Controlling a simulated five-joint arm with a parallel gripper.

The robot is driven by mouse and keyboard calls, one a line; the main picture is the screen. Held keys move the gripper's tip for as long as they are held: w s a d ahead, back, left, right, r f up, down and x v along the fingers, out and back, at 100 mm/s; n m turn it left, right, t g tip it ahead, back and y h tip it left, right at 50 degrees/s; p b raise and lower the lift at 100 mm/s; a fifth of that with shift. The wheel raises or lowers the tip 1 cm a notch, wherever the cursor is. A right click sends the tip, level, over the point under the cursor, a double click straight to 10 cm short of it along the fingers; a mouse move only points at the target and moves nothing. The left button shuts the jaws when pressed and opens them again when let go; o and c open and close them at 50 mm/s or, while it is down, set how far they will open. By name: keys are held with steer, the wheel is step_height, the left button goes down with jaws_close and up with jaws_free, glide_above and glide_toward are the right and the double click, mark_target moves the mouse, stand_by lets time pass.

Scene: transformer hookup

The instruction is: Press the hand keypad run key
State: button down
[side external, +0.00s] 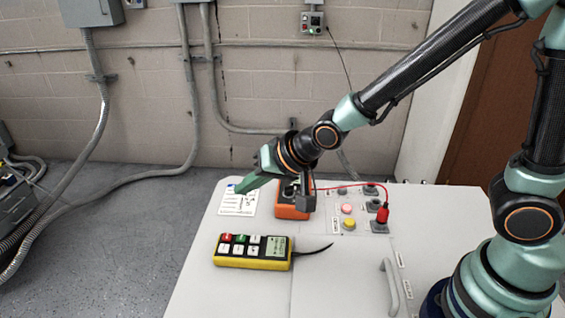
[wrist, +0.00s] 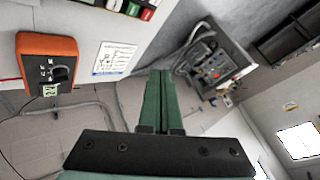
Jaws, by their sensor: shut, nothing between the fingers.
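The hand keypad (side external: 252,251) lies on the white bench top in the side view, a yellow-edged case with a small screen at its right end. Its keys sit in two rows on the left part; a red key (side external: 227,238) and a green key (side external: 240,239) are in the back row. Key labels are too small to read. In the wrist view only a corner of the keypad (wrist: 135,8) shows at the top edge. My gripper (side external: 243,188) is shut and empty, above and behind the keypad, apart from it. In the wrist view its green fingers (wrist: 157,78) are together.
An orange meter (side external: 290,212) stands behind the keypad, close to my gripper. A printed sheet (side external: 238,204) lies left of it. A red plug with a red lead (side external: 382,214), pink and yellow buttons (side external: 348,222) and a bench handle (side external: 390,285) are to the right.

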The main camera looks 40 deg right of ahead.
mark_target(245, 240)
steer(key=shift+a+f, duration=0.55)
steer(key=shift+a, duration=0.35)
steer(key=shift+f, duration=4.4)
steer(key=shift+f, duration=0.2)
steer(key=shift+w+d+f, duration=0.1)
steer(key=shift+f, duration=0.15)
steer(key=shift+f, duration=0.35)
steer(key=shift+r, duration=0.8)
